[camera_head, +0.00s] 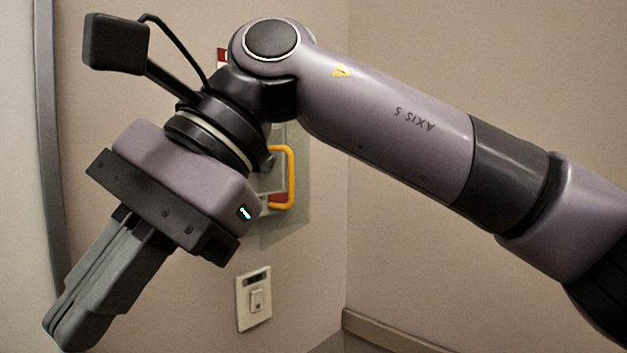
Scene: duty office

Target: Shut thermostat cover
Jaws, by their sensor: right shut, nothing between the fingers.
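A clear, slightly greenish panel (301,222), which looks like the thermostat cover, is on the back wall near the centre. It carries a yellow-orange handle (291,178). My right wrist hides its left part and most of what lies behind it, so I cannot tell how far open it stands. My right gripper (68,325) is shut and empty. It points down and left at the lower left of the view, with its fingertips well away from the handle. My left gripper is not in view.
A white wall switch plate (254,298) is below the panel. A small red and white sign (222,55) is partly hidden behind my right arm. A wall corner lies right of the panel, with a rail (385,330) low on the right wall. A dark vertical edge (47,140) runs along the left.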

